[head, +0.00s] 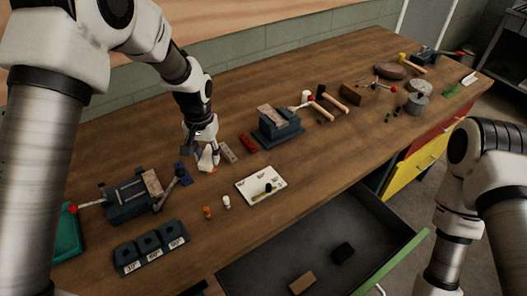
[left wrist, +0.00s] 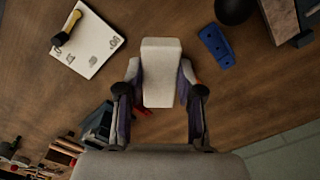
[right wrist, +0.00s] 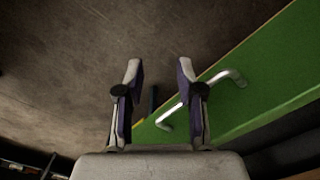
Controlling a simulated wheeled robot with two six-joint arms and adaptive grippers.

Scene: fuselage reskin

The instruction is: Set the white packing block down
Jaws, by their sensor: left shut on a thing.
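The white packing block (left wrist: 161,60) is between the two fingers of my left gripper (left wrist: 160,84), which is shut on it. In the head view the block (head: 207,160) is low over the wooden bench, left of the grey and red blocks. The left gripper (head: 202,146) points down and partly hides it. I cannot tell whether the block touches the bench top. My right gripper (right wrist: 159,72) is open and empty in the right wrist view, with a green drawer front and its metal handle (right wrist: 205,95) beyond it.
A white card (head: 262,184) with a small hammer lies right of the block. A blue piece (head: 183,173) lies to its left. Vises stand at the left (head: 128,203) and at the back (head: 277,127). A dark angled-slot holder (head: 150,248) sits in front. An open drawer (head: 325,245) sticks out below.

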